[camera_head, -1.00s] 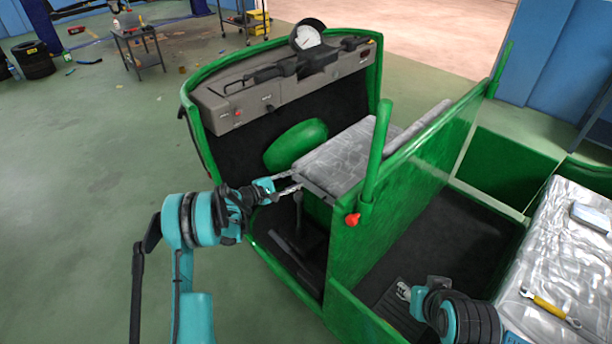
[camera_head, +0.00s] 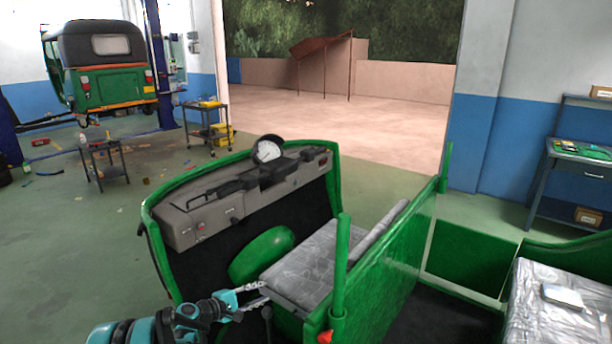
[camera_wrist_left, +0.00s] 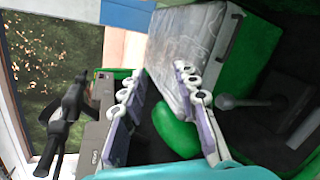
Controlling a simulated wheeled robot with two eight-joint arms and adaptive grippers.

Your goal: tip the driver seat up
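The driver seat (camera_head: 308,268) is a grey, plastic-wrapped cushion lying flat in the green cab, with a narrow backrest (camera_head: 378,232) behind it. My left gripper (camera_head: 262,293) is at the seat's front left edge, its two fingers spread apart. In the left wrist view the seat (camera_wrist_left: 190,50) is just beyond the open fingers (camera_wrist_left: 160,70), and the right finger overlaps its edge. I cannot tell whether a finger touches the seat. My right gripper is not in view.
A green rounded wheel cover (camera_head: 262,254) and the grey dashboard (camera_head: 245,203) with a gauge are ahead of the seat. A green post (camera_head: 341,262) and partition stand beside it. The passenger seat (camera_head: 540,305) is at the right. A tool cart (camera_head: 104,162) stands far left.

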